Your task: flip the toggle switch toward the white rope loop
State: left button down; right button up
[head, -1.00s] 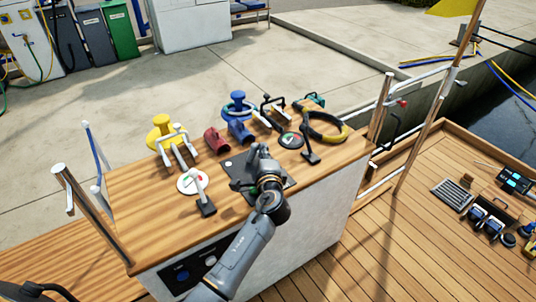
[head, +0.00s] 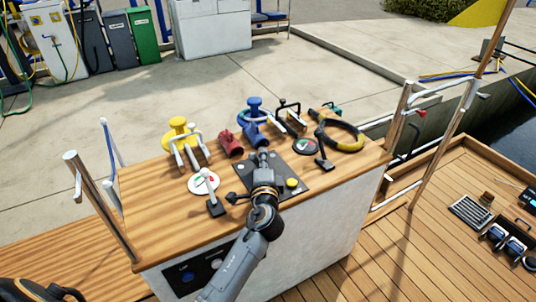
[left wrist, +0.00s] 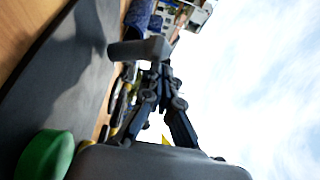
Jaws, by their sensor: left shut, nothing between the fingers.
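My left gripper (head: 262,156) is shut and empty, low over the dark switch panel (head: 300,172) on the wooden console top, its fingers pointing toward the back edge. I cannot clearly make out the toggle switch; the gripper and wrist cover the middle of the panel. A small black knob or lever (head: 236,197) shows just left of the wrist. A white loop-like shape (head: 197,143) shows by the yellow bollard (head: 180,134); I cannot tell whether it is rope.
A yellow button (head: 292,183) is right of the wrist; a green button (left wrist: 45,155) is close in the left wrist view. A red fitting (head: 230,144), a blue bollard (head: 254,110) and a yellow-black ring (head: 338,134) stand around the panel.

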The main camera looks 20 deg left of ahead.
pick_arm(q)
jog(key=shift+s+a, duration=0.2)
jog(key=shift+s, duration=0.15)
pick_arm(e)
jog(key=shift+r, duration=0.1)
pick_arm(q)
jog(key=shift+s+a+f, duration=0.1)
jog(key=shift+a+f, duration=0.05)
jog(key=shift+f, duration=0.05)
dwell(0.3)
